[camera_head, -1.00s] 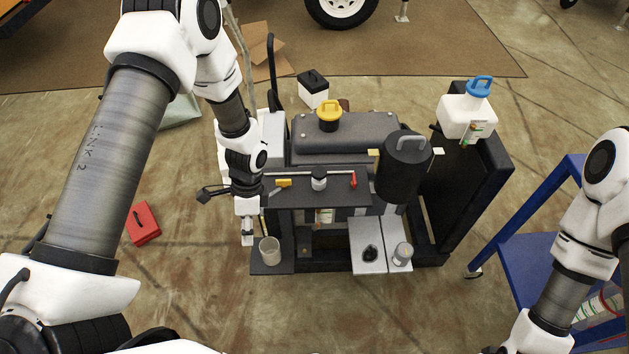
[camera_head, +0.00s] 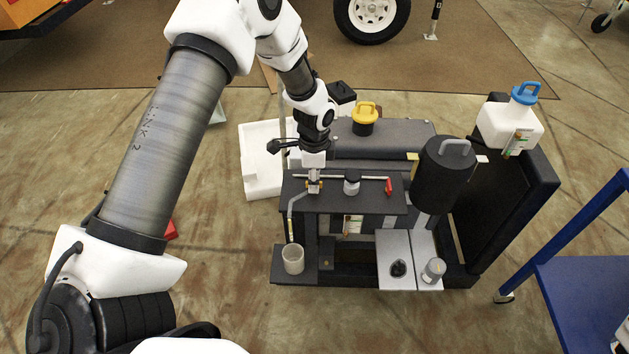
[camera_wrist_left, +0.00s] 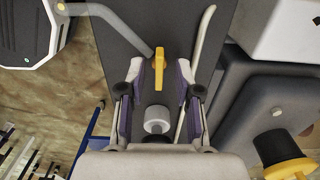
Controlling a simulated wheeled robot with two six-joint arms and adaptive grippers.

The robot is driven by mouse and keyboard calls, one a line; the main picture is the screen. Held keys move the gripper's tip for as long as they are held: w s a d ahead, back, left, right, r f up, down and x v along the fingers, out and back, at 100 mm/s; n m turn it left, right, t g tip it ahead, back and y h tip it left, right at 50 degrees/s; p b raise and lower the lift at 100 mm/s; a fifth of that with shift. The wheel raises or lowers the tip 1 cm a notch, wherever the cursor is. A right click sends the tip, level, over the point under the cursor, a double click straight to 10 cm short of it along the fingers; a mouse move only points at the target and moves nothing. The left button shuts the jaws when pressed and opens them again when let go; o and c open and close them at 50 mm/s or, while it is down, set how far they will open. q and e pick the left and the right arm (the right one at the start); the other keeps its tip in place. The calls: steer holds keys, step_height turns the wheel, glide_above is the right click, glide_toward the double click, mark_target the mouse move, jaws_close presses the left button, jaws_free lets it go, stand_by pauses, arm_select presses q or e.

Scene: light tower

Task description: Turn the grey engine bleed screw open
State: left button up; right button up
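A small grey-and-white round knob (camera_head: 352,183), the closest match for the grey bleed screw, stands upright on the dark shelf (camera_head: 372,204). It also shows in the left wrist view (camera_wrist_left: 157,120), between the fingers but nearer the palm than the tips. My left gripper (camera_head: 314,187) is over the shelf's left part, left of the knob. Its fingers (camera_wrist_left: 169,64) are open and empty. My right gripper is out of view.
A red lever (camera_head: 389,185) ends the pale rod along the shelf. A bent grey tube (camera_head: 291,212) drops to a cup (camera_head: 293,259). A black canister (camera_head: 443,172), yellow cap (camera_head: 364,115) and blue-capped tank (camera_head: 508,127) surround the shelf. A blue stand (camera_head: 590,285) is at right.

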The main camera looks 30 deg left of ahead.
arm_select(q)
steer(key=shift+f, duration=0.15)
jaws_close()
